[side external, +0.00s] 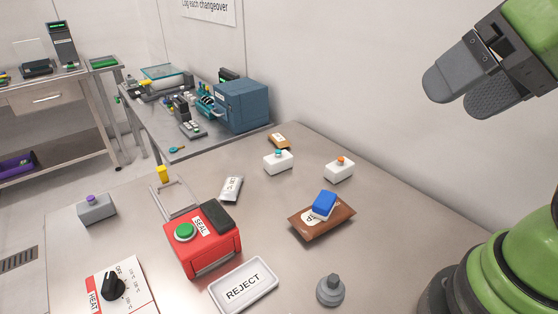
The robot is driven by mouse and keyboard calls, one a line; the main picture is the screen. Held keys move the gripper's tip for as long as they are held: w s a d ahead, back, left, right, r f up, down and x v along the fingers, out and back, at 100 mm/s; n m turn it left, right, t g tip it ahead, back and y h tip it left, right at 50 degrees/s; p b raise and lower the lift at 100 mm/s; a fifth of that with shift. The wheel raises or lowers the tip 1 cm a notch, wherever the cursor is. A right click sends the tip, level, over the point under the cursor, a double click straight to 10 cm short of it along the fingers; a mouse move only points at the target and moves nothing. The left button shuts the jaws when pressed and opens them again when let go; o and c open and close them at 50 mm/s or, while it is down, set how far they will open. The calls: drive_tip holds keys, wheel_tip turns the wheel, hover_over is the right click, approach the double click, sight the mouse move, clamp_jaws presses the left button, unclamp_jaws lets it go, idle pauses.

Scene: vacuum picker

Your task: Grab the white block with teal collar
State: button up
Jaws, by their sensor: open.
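The white block with teal collar (278,163) sits upright on the metal table, right of the picture's middle line of small items. A similar white block with an orange collar (339,170) stands to its right. My gripper (462,96) is at the upper right, high above the table and well apart from both blocks. Its two grey fingers show close together in this view, with nothing seen between them.
A small orange-brown packet (279,141) lies just behind the teal-collared block. A white sachet (231,188) lies to its left. A brown pouch (330,228) with a blue block (324,204) on it, a red sealer (198,252), a REJECT tray (243,306) and a grey knob (330,290) are nearer.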

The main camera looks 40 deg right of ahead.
drive_tip(key=shift+o, duration=1.3)
drive_tip(key=n+h, duration=0.2)
drive_tip(key=n, duration=0.1)
hover_over(279, 153)
drive_tip(key=s, duration=0.8)
wheel_tip(279, 153, down, 12)
drive_tip(key=shift+n+g, duration=0.3)
drive_tip(key=shift+n, duration=0.2)
drive_tip(key=x, duration=0.4)
drive_tip(key=s+x, duration=0.1)
drive_tip(key=x, duration=0.4)
drive_tip(key=f+x, duration=0.1)
drive_tip(key=x, duration=0.3)
drive_tip(key=shift+s+f, duration=0.15)
drive_tip(key=shift+s, duration=0.1)
drive_tip(key=x, duration=0.4)
drive_tip(key=shift+s+f, duration=0.25)
drive_tip(key=shift+x, duration=0.8)
